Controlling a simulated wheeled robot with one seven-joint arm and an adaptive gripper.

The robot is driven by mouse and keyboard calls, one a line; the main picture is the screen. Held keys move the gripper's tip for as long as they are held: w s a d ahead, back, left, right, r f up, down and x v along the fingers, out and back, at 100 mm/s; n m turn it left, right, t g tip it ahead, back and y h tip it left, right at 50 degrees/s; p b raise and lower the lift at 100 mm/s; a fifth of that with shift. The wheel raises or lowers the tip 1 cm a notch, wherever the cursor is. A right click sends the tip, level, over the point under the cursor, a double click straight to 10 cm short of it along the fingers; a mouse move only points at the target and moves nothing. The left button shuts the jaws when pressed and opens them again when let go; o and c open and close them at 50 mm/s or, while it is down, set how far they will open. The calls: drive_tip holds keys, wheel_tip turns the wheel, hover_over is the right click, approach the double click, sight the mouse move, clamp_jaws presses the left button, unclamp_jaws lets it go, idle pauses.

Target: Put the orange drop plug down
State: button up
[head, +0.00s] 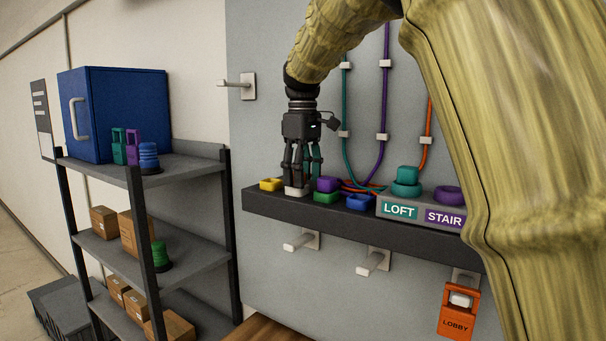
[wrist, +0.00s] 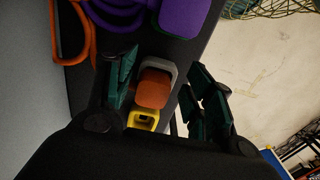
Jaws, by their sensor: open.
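The orange drop plug (wrist: 154,89) shows in the wrist view between my fingers, over a pale grey socket (wrist: 168,68) whose rim shows around part of it. It looks to be standing in that socket, though its lower end is hidden. My gripper (wrist: 161,92) is open, its fingers on either side of the plug with a gap at the right. In the head view my gripper (head: 298,178) points straight down at the grey socket (head: 296,191) on the dark shelf (head: 285,207); the plug is hidden there by the fingers.
A yellow socket (head: 271,184) is left of the grey one. A green socket (head: 327,197) with a purple plug (head: 328,184) and a blue socket (head: 360,202) are to its right. Teal, purple and orange cables hang behind. An orange LOBBY tag (head: 457,322) hangs below.

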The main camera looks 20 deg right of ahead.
drive_tip(key=shift+w, duration=0.1)
drive_tip(key=shift+d+r, duration=0.1)
drive_tip(key=shift+r, duration=0.1)
wheel_tip(320, 180, up, 12)
drive_tip(key=b, duration=0.3)
idle(1.0)
